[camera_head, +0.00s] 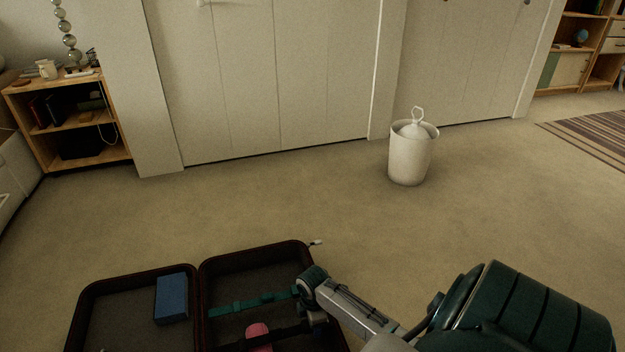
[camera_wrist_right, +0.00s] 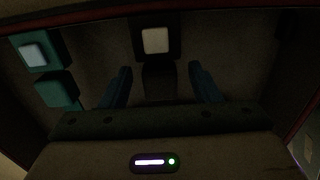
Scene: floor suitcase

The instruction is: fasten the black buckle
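The black buckle shows in the right wrist view as a dark part with a pale square (camera_wrist_right: 155,41) and a darker block (camera_wrist_right: 160,80) just below it. It is too dark to tell whether the two parts touch. My right gripper (camera_wrist_right: 163,82) is open, one finger on each side of the lower block. In the head view my right gripper (camera_head: 317,318) is inside the right half of the open suitcase (camera_head: 255,258), where the black strap (camera_head: 285,333) runs. The gripper hides the buckle there. My left gripper is in neither view.
A teal strap (camera_head: 250,304) crosses the same half; its buckle (camera_wrist_right: 36,53) is at left in the wrist view. A pink item (camera_head: 258,334) lies near the black strap. A blue box (camera_head: 171,298) lies in the left half. A white bin (camera_head: 410,158) stands on open carpet.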

